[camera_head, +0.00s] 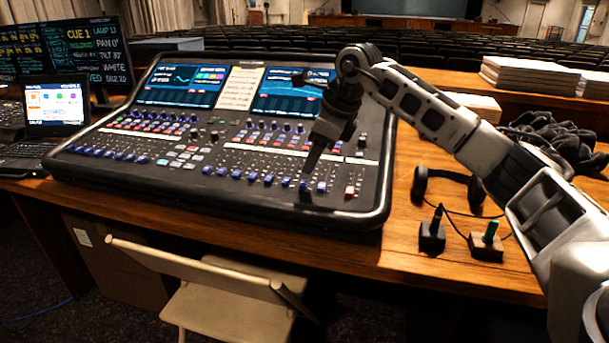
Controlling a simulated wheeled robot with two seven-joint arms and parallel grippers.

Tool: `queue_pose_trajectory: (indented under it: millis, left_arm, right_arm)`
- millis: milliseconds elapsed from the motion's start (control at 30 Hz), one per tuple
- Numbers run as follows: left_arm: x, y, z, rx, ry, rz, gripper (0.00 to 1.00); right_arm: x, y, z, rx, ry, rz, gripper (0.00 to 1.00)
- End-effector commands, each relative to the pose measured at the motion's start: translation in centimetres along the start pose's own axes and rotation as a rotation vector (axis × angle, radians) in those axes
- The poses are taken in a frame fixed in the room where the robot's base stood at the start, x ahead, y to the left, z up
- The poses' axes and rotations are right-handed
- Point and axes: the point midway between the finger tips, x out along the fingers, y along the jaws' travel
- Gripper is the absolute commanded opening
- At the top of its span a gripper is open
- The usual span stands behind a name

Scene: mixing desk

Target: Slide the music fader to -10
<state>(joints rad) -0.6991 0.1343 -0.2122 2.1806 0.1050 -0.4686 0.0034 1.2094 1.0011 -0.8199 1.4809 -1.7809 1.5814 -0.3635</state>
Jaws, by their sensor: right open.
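The mixing desk (160,178) fills the middle of the table, with a row of blue fader caps along its front and a red-and-white cap (350,191) at the right end. Which cap is the music fader I cannot tell; labels are too small to read. My right gripper (307,178) comes in from the right and points down over the right part of the fader row. Its fingertips are close to the blue caps there, and contact is unclear. The gripper is open. My left gripper is out of view.
Headphones (421,184) and two small black boxes, one with a green stick (490,232), sit right of the desk. Paper stacks (530,76) and dark cables lie further back. A laptop (57,106) and monitor stand left. A folding chair (230,300) is in front.

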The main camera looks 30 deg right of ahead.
Motion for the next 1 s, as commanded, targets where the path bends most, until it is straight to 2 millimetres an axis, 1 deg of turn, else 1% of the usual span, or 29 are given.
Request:
queue_pose_trajectory:
  millis: [33,100,200,300,500,733,767,800,900,1000]
  left_arm:
    - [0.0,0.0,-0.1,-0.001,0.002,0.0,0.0]
    - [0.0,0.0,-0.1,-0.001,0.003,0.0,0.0]
    - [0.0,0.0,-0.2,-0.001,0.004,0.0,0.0]
    - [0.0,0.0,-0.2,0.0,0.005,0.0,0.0]
    - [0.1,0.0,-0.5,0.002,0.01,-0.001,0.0]
    - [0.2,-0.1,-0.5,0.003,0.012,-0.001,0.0]
    - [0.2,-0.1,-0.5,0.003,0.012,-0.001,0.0]
    - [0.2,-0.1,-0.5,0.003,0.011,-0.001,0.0]
    - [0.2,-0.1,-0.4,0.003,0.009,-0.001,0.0]
    - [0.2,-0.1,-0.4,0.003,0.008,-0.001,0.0]
  right_arm:
    - [1.2,0.1,-0.1,0.0,0.002,0.003,0.44]
    - [2.5,0.1,0.0,0.0,0.002,0.004,0.44]
    - [4.0,0.1,0.0,0.0,0.001,0.002,0.44]
    - [5.1,0.1,0.1,-0.001,0.0,0.002,0.44]
    - [6.0,0.0,0.0,-0.001,0.0,0.001,0.44]
    - [6.0,0.0,0.0,-0.001,-0.001,0.0,0.44]
    - [6.0,0.0,0.0,-0.001,-0.001,0.0,0.35]
    - [6.0,0.0,0.0,-0.001,-0.001,0.0,0.24]
    - [6.0,0.0,0.0,-0.001,-0.001,0.0,0.0]
    - [6.0,0.0,0.0,0.0,-0.001,0.0,0.0]
